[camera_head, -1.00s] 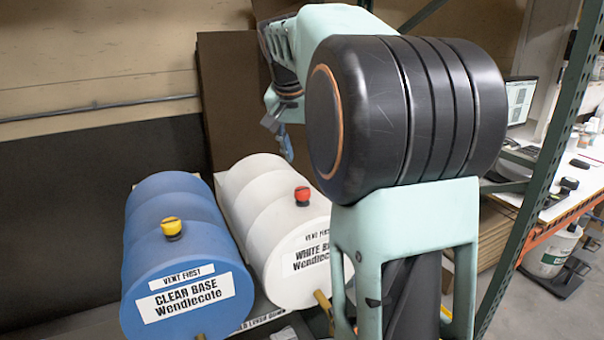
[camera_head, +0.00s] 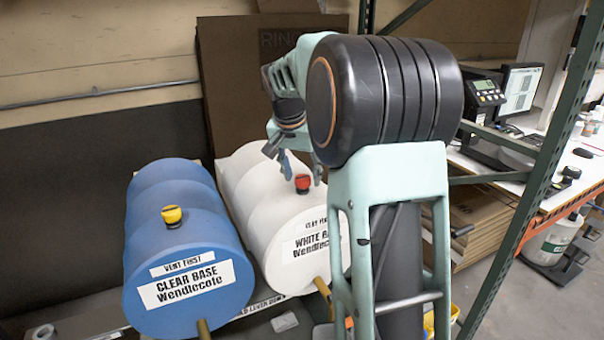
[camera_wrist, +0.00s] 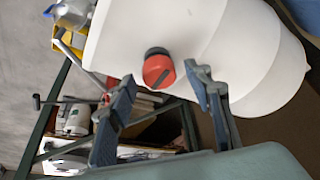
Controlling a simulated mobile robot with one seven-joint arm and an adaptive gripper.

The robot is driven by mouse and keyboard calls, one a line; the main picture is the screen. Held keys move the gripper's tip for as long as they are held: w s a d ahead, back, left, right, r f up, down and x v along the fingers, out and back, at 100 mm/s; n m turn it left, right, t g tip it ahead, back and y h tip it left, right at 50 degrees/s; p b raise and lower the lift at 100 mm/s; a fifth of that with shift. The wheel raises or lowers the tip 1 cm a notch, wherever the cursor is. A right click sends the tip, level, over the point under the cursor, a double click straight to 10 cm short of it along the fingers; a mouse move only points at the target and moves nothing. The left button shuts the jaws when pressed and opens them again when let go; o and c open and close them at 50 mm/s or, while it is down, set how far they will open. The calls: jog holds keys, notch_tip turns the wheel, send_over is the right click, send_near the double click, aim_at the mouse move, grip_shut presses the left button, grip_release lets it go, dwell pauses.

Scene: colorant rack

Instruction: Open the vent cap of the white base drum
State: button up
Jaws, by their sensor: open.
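The white base drum (camera_head: 268,215) lies on its side, with its labelled end facing the head camera. Its red vent cap (camera_head: 302,183) stands on top near that end. In the wrist view the red cap (camera_wrist: 158,70) shows a dark slot or ridge on its top and a black base. My gripper (camera_head: 302,172) is open and empty, just behind and above the cap in the head view. In the wrist view my gripper's fingertips (camera_wrist: 162,82) lie to either side of the cap's lower edge. Whether they touch it cannot be told.
The blue clear base drum (camera_head: 185,240) with a yellow cap (camera_head: 172,215) lies close to the left of the white drum. A green rack post (camera_head: 540,180) stands to the right. Behind it is a bench with a scale (camera_head: 487,95) and a monitor (camera_head: 520,90).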

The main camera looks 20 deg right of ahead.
jog(key=shift+f, duration=0.1)
jog(key=c, duration=1.2)
jog(key=shift+o, duration=0.2)
jog(key=shift+n, duration=0.3)
jog(key=n+t+y, duration=0.1)
jog(key=n, duration=0.2)
jog(key=shift+d+n, duration=0.15)
jog(key=shift+n, duration=0.25)
jog(key=n+y+p, duration=0.1)
jog(key=n+y, duration=0.1)
jog(key=n, duration=0.2)
jog(key=shift+d, duration=0.15)
jog(key=n+y, duration=0.2)
jog(key=n, duration=0.3)
jog(key=shift+d+p, duration=0.1)
jog(key=shift+p, duration=0.3)
jog(key=shift+n+g+y+p, duration=0.6)
jog(key=shift+n+p, duration=0.2)
jog(key=shift+n, duration=1.4)
